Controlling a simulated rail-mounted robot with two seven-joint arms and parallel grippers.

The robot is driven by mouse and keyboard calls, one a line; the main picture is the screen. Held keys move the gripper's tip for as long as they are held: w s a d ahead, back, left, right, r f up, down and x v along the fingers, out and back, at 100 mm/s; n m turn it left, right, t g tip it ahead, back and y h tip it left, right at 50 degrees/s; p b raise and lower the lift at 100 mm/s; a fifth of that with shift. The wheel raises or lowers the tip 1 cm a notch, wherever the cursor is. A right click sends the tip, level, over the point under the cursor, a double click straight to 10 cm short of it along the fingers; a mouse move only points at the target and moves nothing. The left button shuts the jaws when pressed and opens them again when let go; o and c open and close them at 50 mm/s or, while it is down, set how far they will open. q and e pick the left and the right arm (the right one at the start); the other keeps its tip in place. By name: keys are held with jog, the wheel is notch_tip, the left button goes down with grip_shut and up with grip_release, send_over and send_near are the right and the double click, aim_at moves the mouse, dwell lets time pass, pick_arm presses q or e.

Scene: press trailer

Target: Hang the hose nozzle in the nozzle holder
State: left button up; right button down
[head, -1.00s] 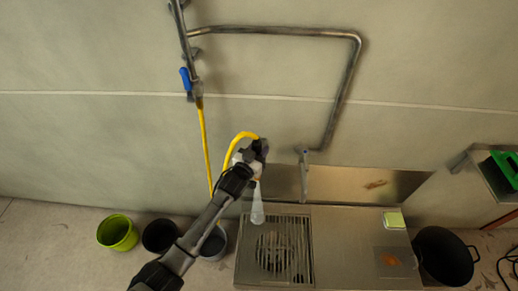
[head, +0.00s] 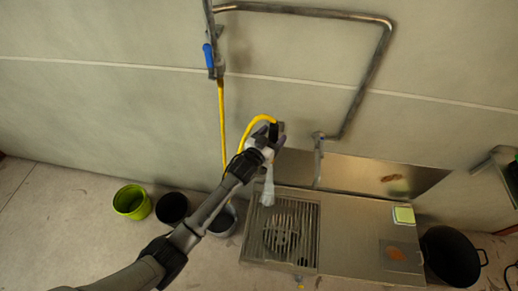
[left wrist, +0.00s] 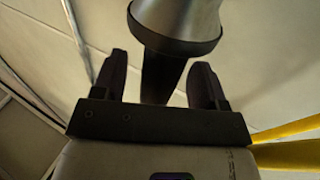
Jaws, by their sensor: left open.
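The hose nozzle (head: 268,187) is pale grey with a flared end. It points down at the wall above the grated sink, and the yellow hose (head: 255,121) loops from its dark upper part. My left gripper (head: 268,145) is at the nozzle's upper part. In the left wrist view the nozzle's grey, dark-rimmed end (left wrist: 182,20) is just beyond the fingers, and a dark part (left wrist: 160,78) shows between the spread fingers of that gripper (left wrist: 158,78). I cannot make out the nozzle holder clearly; it may be hidden behind the gripper. My right gripper is not in view.
A steel counter (head: 350,225) with a grated basin (head: 285,235) stands below. A tap (head: 318,160) is right of the nozzle, and a pipe (head: 300,12) runs above. A green bucket (head: 131,201), a black bucket (head: 172,208) and a black pot (head: 450,255) stand on the floor.

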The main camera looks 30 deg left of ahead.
pick_arm(q)
jog(key=s+a+p, duration=0.1)
jog(key=s+a, duration=0.1)
jog(key=s, duration=0.9)
jog(key=shift+s+p, duration=0.35)
notch_tip(320, 180, down, 5)
jog(key=s+a+g+y, duration=0.1)
jog(key=a+g+y, duration=0.15)
jog(key=g, duration=0.25)
jog(key=s+d+r+g, duration=0.1)
jog(key=s+r+g, duration=0.15)
jog(key=s, duration=0.65)
jog(key=s+d+r+g, duration=0.15)
jog(key=s+g, duration=0.25)
jog(key=s, duration=0.5)
jog(key=s+f+g, duration=0.1)
jog(key=s+f, duration=0.2)
jog(key=s, duration=0.4)
jog(key=s+f+g, duration=0.2)
jog(key=s+f, duration=0.1)
jog(key=s, duration=0.5)
notch_tip(320, 180, up, 34)
jog(key=w+p, duration=0.1)
jog(key=p, duration=3.2)
jog(key=shift+p, duration=0.3)
